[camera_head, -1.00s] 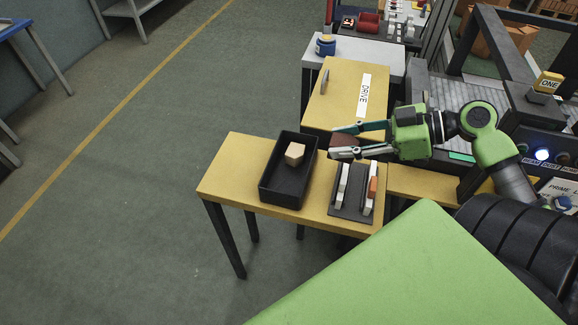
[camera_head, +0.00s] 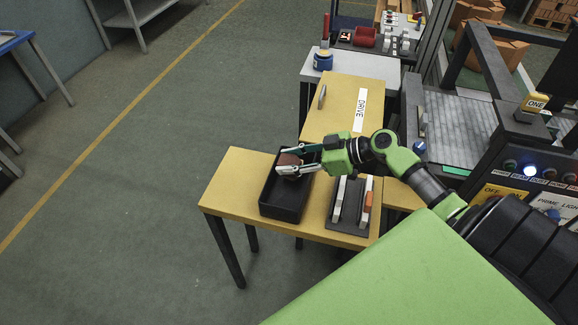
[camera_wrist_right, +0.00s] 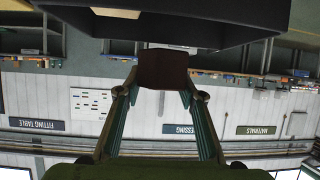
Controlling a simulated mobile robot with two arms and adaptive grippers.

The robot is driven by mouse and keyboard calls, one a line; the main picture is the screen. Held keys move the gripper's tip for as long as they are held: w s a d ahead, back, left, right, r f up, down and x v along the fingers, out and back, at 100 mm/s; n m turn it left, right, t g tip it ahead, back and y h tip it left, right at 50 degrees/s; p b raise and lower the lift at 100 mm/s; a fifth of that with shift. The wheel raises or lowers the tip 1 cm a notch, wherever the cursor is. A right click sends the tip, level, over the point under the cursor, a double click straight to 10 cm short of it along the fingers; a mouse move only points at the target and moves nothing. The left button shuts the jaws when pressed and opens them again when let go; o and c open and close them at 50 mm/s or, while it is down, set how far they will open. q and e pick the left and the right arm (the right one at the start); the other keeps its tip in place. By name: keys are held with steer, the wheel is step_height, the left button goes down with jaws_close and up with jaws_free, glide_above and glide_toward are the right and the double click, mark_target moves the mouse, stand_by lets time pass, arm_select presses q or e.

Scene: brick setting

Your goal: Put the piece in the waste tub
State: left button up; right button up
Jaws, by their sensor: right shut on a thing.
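A brown-red block, the piece (camera_head: 289,160), is held between the fingertips of my right gripper (camera_head: 291,161). The block also shows dark brown between the fingers in the right wrist view (camera_wrist_right: 163,69). My right gripper is shut on it, over the far part of the black tub (camera_head: 283,207) on the yellow table. The tub's dark wall fills the top of the wrist view (camera_wrist_right: 200,30). A pale thing lies inside the tub in the wrist view (camera_wrist_right: 115,12). In the head view the gripper and block hide it. My left gripper is not in view.
A dark tray (camera_head: 350,205) with white and orange pieces stands right of the tub on the yellow table (camera_head: 232,180). A conveyor is at right.

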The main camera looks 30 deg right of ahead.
step_height(320, 180, down, 3)
steer(key=shift+w+f+p, duration=0.1)
steer(key=shift+p, duration=0.6)
steer(key=shift+f, duration=0.1)
steer(key=shift+f+b, duration=0.55)
steer(key=shift+b, duration=0.4)
steer(key=o, duration=1.1)
steer(key=shift+o, duration=0.2)
steer(key=shift+r, duration=0.1)
